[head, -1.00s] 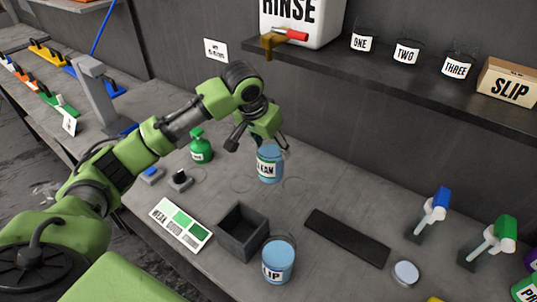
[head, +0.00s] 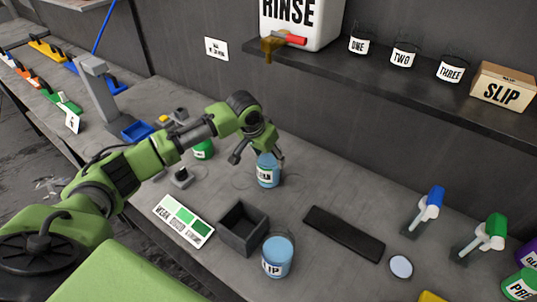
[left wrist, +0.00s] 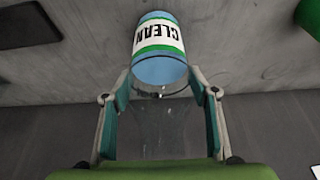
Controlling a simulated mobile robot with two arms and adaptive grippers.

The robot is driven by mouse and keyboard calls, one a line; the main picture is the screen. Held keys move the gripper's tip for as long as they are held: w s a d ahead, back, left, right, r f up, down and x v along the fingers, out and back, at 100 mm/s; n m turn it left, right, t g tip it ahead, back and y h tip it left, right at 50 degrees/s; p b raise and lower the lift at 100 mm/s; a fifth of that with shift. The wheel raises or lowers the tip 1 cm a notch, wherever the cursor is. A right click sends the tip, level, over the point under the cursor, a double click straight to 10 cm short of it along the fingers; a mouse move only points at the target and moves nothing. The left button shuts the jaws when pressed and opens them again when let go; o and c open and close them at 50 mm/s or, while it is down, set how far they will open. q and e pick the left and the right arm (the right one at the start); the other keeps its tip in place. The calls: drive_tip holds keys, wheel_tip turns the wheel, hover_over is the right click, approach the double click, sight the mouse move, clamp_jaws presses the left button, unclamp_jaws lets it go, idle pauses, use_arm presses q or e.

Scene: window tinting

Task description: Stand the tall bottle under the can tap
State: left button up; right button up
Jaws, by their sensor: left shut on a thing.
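The tall blue bottle labelled CLEAN (head: 268,172) is upright at the middle of the bench. My left gripper (head: 258,152) is shut on its upper part from above. In the left wrist view the CLEAN bottle (left wrist: 160,48) shows between the fingers (left wrist: 160,95), with a clear upper part towards the palm. I cannot tell if its base touches the bench. The white RINSE can (head: 303,20) stands on the shelf above and behind, with a red-handled tap (head: 284,39) at the shelf's front edge. The bottle stands below and in front of that tap. My right gripper is not in view.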

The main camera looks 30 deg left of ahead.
use_arm(q)
drive_tip(key=o, duration=1.2)
drive_tip(key=b+v, duration=0.2)
drive_tip(key=v, duration=1)
drive_tip(key=shift+r, duration=0.2)
